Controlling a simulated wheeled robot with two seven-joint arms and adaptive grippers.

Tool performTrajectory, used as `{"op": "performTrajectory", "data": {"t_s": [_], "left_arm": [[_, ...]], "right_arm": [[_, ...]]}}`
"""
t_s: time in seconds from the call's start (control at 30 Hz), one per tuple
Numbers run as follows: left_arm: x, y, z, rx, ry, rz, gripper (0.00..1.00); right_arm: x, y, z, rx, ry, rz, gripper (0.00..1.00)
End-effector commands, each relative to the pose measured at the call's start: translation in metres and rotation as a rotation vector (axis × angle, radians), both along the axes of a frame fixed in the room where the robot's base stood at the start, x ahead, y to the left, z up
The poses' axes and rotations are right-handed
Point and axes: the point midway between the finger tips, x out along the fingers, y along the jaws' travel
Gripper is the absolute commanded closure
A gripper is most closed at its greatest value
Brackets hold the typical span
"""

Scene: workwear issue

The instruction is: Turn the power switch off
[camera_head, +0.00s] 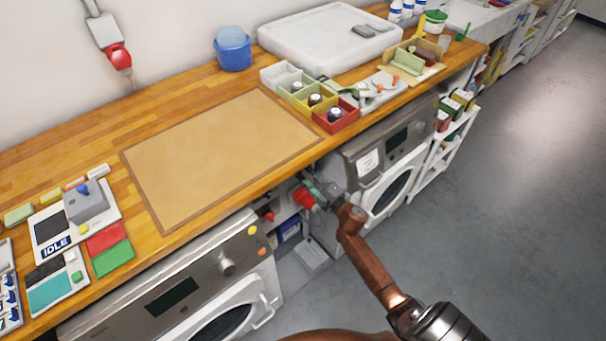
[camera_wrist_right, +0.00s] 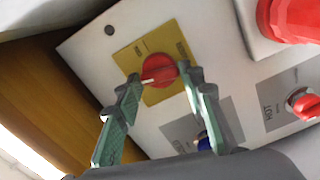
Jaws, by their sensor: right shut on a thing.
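The power switch is a red rotary knob (camera_wrist_right: 159,70) with a white pointer line, on a yellow plate (camera_wrist_right: 131,58) fixed to a pale panel (camera_wrist_right: 100,60). The pointer lies roughly level across the wrist picture, towards the left. My right gripper (camera_wrist_right: 163,80) is shut on the knob, one green finger on each side of it. In the head view my right gripper (camera_head: 318,190) reaches under the bench front, between two machines; the knob is hard to make out there. My left gripper is not in view.
In the wrist view a large red plug (camera_wrist_right: 290,18) sits at the upper right, with another red knob (camera_wrist_right: 304,103) marked HOT below it. A blue part (camera_wrist_right: 204,140) is partly behind a finger. The wooden bench (camera_head: 150,115) overhangs; the floor (camera_head: 480,200) right is clear.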

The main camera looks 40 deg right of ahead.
Motion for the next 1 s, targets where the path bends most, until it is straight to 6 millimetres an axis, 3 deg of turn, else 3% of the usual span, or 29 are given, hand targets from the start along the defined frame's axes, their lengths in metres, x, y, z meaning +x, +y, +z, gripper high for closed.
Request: {"op": "performTrajectory", "data": {"t_s": [0.07, 0.4, 1.0], "left_arm": [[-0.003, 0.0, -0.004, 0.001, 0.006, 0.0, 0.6], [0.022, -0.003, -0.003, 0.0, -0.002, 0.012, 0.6], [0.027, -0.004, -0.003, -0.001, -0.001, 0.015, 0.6]], "right_arm": [[-0.001, 0.0, -0.004, -0.055, -0.001, 0.0, 0.88], [-0.001, 0.0, -0.004, -0.219, -0.013, -0.001, 0.88], [-0.001, 0.0, -0.003, -0.262, -0.016, 0.0, 0.88]]}}
